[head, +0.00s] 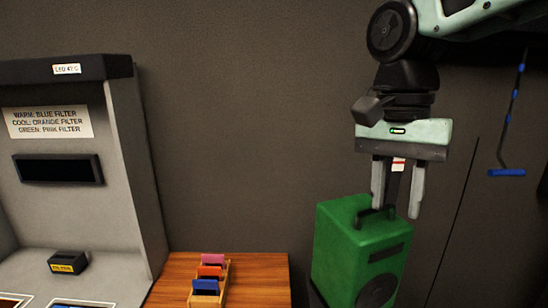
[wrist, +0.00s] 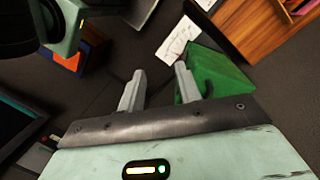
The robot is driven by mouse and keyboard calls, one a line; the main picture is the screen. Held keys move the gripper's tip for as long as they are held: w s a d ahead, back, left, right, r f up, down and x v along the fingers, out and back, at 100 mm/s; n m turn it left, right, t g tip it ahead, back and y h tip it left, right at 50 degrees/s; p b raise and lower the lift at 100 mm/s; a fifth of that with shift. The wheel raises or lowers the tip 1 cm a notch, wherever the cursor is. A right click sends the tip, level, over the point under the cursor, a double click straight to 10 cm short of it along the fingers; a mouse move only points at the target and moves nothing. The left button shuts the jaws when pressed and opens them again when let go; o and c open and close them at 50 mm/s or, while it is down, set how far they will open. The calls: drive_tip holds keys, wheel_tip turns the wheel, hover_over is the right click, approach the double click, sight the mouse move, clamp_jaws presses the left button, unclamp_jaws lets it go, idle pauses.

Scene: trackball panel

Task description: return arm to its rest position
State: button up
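My gripper (head: 398,188) hangs down from my arm at the right of the head view, with its fingers apart and nothing visible between them. It is in front of or above the green box (head: 338,262) with a dark handle and a round speaker; I cannot tell whether they touch. In the wrist view my gripper (wrist: 158,82) also shows its two fingers spread, with the green box (wrist: 222,78) beyond the right finger.
A grey panel (head: 130,150) with a sign (head: 48,122) stands at the left. A wooden table (head: 262,275) holds a rack of pink, orange and blue filters (head: 208,275). A blue-tipped rod (head: 507,172) hangs at the far right. A white sheet (wrist: 178,40) shows in the wrist view.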

drive_tip(key=s+a+f+n+b, duration=0.1)
drive_tip(key=s+f+n+b, duration=0.1)
drive_tip(key=s+f+n, duration=0.5)
drive_tip(key=s+a+f+n+t+y+b, duration=0.1)
drive_tip(key=s+f+n+b, duration=0.1)
drive_tip(key=s+f+n, duration=0.5)
wheel_tip(320, 180, down, 6)
drive_tip(key=shift+a+f+n+t, duration=0.1)
drive_tip(key=shift+a+n+t, duration=0.2)
drive_tip(key=shift+n, duration=0.6)
drive_tip(key=shift+s, duration=0.1)
